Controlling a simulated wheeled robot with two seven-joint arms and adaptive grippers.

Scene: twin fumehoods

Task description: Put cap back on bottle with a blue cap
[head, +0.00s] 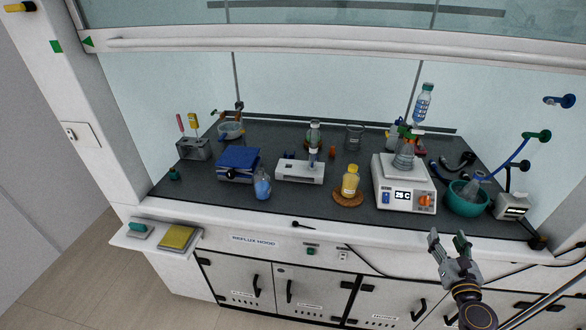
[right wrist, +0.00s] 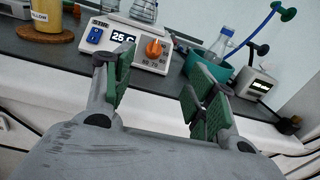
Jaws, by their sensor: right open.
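A small clear bottle with blue contents (head: 262,187) stands upright near the front edge of the hood surface, left of centre; its top is too small to tell whether a cap is on it. I cannot make out a loose blue cap. A bottle with yellow contents (head: 350,181) stands on a round cork mat, and also shows in the right wrist view (right wrist: 46,17). My right gripper (head: 448,241) is open and empty, in front of the hood's front edge, below the hotplate. Its green-padded fingers are apart in the right wrist view (right wrist: 159,88). My left gripper is out of view.
The white hotplate (head: 404,194) reads 25 C and bears glassware on a stand. Right of it are a teal bowl (head: 466,203) and a small display box (head: 511,206). A blue lab jack (head: 238,164) stands behind the blue bottle. A white shelf (head: 150,243) juts out at front left.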

